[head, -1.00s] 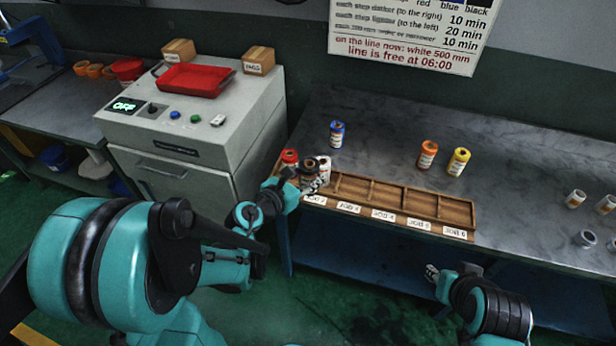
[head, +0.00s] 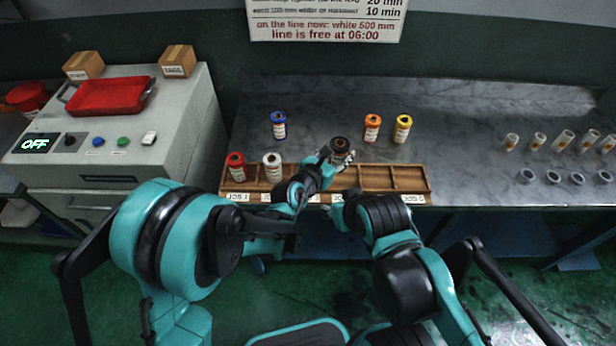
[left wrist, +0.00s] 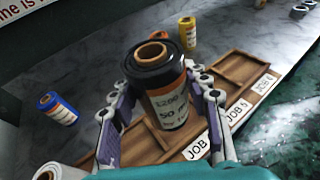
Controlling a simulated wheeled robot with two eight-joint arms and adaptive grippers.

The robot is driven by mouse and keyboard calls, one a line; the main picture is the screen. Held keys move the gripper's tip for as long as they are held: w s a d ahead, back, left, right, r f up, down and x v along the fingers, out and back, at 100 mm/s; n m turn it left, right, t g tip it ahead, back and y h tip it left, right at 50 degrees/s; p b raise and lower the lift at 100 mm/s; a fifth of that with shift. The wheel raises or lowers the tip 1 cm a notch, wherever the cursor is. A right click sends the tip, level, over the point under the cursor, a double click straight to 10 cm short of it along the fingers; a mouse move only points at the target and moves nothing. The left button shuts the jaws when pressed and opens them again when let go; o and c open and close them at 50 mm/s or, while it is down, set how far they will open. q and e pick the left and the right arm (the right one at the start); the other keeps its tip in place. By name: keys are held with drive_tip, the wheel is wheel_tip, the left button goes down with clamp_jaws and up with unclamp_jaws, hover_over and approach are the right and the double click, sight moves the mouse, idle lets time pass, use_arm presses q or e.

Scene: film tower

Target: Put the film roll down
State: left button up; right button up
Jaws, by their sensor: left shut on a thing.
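My left gripper (head: 330,160) is shut on a black film roll (head: 339,144). In the left wrist view the film roll (left wrist: 155,70) is upright, with an orange core and a printed label, between both fingers (left wrist: 158,112).
A red roll (head: 236,165) and a white roll (head: 272,167) stand in the rack's left compartments. Blue (head: 279,125), orange (head: 372,128) and yellow (head: 402,128) rolls stand behind it. Several small pale cylinders (head: 563,140) and rings (head: 549,178) are at right. A machine (head: 130,150) stands left.

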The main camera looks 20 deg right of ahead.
use_arm(q)
drive_tip(key=shift+s+d+f, duration=0.1)
drive_tip(key=shift+s+d, duration=0.25)
drive_tip(key=shift+d, duration=0.45)
drive_tip(key=shift+w+f, duration=0.1)
drive_tip(key=shift+f, duration=0.15)
drive_tip(key=w+a+f+b, duration=0.2)
drive_tip(key=a+f, duration=0.1)
drive_tip(key=w+a+f+b, duration=0.1)
drive_tip(key=w+a+f, duration=0.1)
drive_tip(key=f, duration=0.2)
drive_tip(key=w+a+f+b, duration=0.2)
drive_tip(key=a+f, duration=0.1)
drive_tip(key=shift+w+a+f+b, duration=0.3)
drive_tip(key=shift+w+a+f, duration=0.05)
drive_tip(key=shift+w, duration=0.05)
drive_tip(key=shift+r, duration=0.1)
